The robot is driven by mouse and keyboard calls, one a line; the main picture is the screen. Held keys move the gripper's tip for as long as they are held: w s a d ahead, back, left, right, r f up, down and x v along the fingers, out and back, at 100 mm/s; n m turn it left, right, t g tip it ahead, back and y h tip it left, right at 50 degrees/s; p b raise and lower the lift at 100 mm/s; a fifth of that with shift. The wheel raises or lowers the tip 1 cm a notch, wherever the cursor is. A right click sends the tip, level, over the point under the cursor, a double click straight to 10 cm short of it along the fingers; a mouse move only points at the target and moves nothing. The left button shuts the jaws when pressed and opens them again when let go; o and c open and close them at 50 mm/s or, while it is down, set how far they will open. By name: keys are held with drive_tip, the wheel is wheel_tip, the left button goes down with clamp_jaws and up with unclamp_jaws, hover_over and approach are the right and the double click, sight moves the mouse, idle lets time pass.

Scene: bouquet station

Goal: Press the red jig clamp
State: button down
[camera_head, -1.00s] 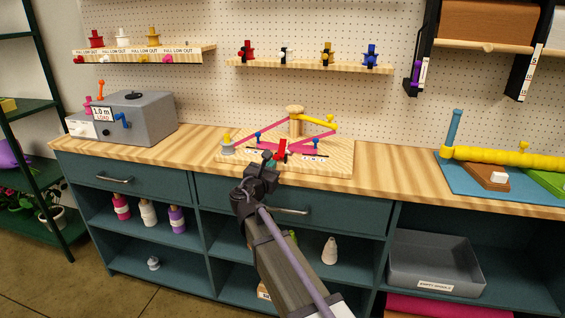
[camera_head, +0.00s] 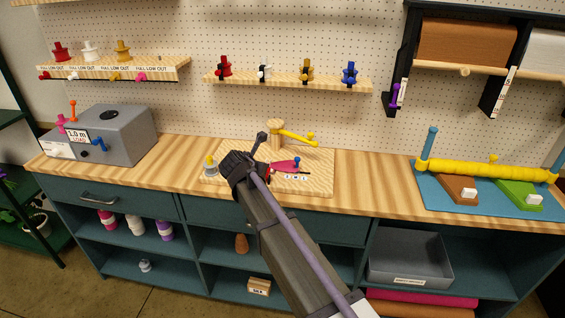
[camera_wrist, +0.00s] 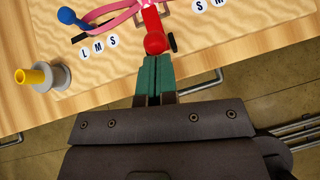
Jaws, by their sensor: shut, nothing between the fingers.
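The red jig clamp (camera_wrist: 154,32) shows in the wrist view at the top middle, a red lever with a rounded end on the wooden jig board (camera_wrist: 95,73). My gripper (camera_wrist: 155,62) is shut and empty, its green fingertips at the rounded end of the clamp; I cannot tell whether they touch it. A pink ribbon (camera_wrist: 112,22) runs beside the clamp in the wrist view.
A grey spool with a yellow peg (camera_wrist: 42,77) stands at the board's left. A wooden post with a yellow arm (camera_head: 277,130) rises at the back. The grey machine (camera_head: 120,135) is at left, and the blue mat (camera_head: 440,195) is at right. Bare counter lies between board and mat.

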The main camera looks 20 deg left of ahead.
drive_tip(key=shift+w+a+r, duration=0.15)
drive_tip(key=shift+w+r, duration=0.05)
drive_tip(key=shift+w, duration=0.05)
idle(0.5)
drive_tip(key=shift+s, duration=0.1)
drive_tip(key=s+f+p+v, duration=0.1)
drive_tip(key=p+v, duration=0.6)
drive_tip(key=v, duration=0.6)
drive_tip(key=shift+a+f, duration=0.15)
